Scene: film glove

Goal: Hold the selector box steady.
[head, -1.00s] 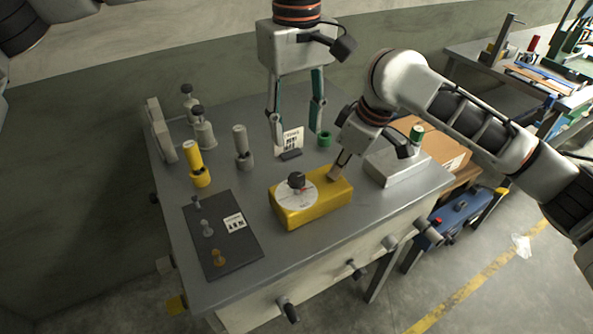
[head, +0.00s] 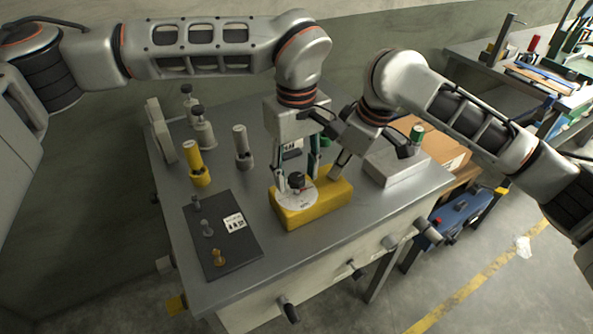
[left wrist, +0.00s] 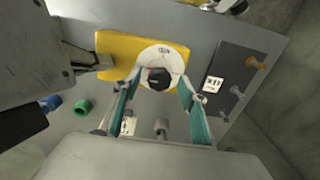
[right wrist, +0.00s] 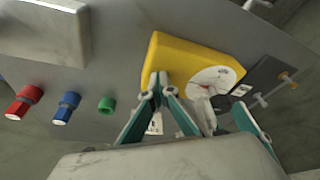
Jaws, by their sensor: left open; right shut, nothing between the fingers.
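The selector box (head: 318,203) is yellow, with a white round dial plate and a black knob (head: 296,180) on top. It sits flat on the grey bench and also shows in the left wrist view (left wrist: 118,45) and right wrist view (right wrist: 185,55). My right gripper (head: 333,177) is shut and empty; its tips are at the box's end, seemingly touching it (right wrist: 157,82). My left gripper (head: 298,180) is open above the dial. In the left wrist view its fingers (left wrist: 155,85) stand either side of the knob, apart from it.
A dark mat (head: 222,240) with small pegs and a label lies left of the box. A yellow cylinder (head: 196,165) and a grey cylinder (head: 242,148) stand behind. A grey block (head: 396,163) is at the right. A green ring (left wrist: 83,107) is near the back.

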